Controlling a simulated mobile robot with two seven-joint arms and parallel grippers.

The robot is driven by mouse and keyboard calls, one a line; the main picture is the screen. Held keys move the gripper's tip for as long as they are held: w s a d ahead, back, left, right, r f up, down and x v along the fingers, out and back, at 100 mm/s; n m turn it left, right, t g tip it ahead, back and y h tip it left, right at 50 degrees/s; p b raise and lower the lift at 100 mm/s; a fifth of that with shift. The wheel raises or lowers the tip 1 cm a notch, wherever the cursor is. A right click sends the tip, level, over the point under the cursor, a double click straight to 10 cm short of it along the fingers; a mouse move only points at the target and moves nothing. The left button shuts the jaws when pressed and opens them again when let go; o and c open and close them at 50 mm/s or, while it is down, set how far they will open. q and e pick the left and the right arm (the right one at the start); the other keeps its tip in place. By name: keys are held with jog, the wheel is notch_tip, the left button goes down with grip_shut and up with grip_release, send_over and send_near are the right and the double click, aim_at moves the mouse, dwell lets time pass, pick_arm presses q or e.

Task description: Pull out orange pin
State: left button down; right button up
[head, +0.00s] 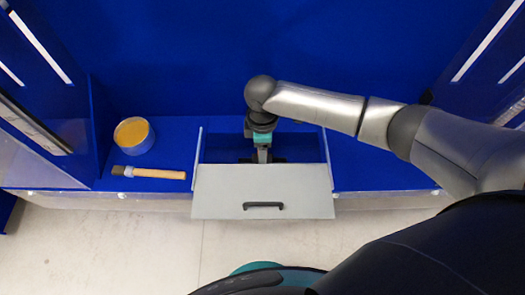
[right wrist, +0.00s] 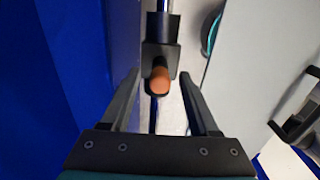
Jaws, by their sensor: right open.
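The orange pin (right wrist: 159,80) shows in the right wrist view as a rounded orange knob on a dark bracket (right wrist: 172,60) mounted on a metal rod (right wrist: 164,7). My right gripper (right wrist: 159,74) is open, with one finger on each side of the knob. Gaps show between the knob and both fingers, so it is not held. In the head view my right gripper (head: 263,157) points down into the blue recess behind the grey panel, and the pin is hidden there. My left gripper is not in view.
The grey panel (head: 225,190) with a dark handle (head: 263,206) lies in front of the recess. On the blue surface to the left are an orange-topped round container (head: 133,133) and a wooden-handled brush (head: 155,173). Blue walls stand at both sides.

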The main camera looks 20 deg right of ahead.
dwell(0.7)
jog(key=shift+p, duration=0.4)
grip_shut()
dwell(0.3)
jog(key=shift+r, duration=0.1)
dwell(1.0)
jog(key=shift+r+p, duration=2.9)
jog(key=shift+p, duration=0.75)
